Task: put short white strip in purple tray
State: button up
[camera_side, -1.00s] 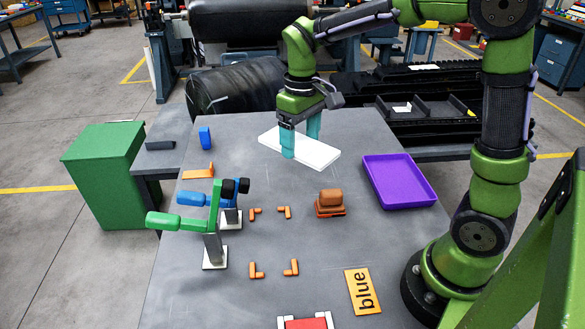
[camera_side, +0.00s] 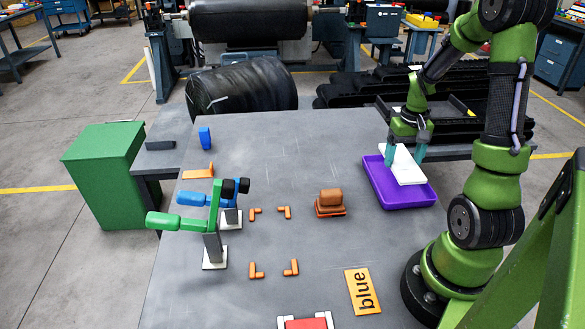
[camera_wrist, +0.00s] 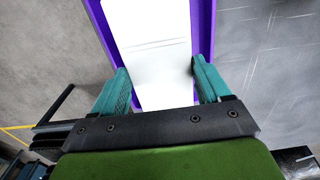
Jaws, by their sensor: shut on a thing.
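The short white strip (camera_side: 406,168) is between the teal fingers of my gripper (camera_side: 405,158) in the side view. My gripper is shut on it. The strip is over the purple tray (camera_side: 386,193), lying lengthwise along it. In the wrist view the strip (camera_wrist: 150,50) runs away from my gripper (camera_wrist: 160,85), with the purple tray's side walls (camera_wrist: 203,35) on both sides of it. I cannot tell whether the strip touches the tray floor.
On the grey table (camera_side: 290,250) stand a brown block on a base (camera_side: 330,203), several small orange corner pieces (camera_side: 285,212), an orange "blue" sign (camera_side: 362,291), and clamps with green (camera_side: 180,222) and blue handles (camera_side: 197,200). The table's far middle is clear.

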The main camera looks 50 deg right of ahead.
aim_at(397, 184)
jog(key=shift+f, duration=2.9)
jog(key=shift+f, duration=0.15)
jog(key=o, duration=1.2)
jog(key=shift+c, duration=0.2)
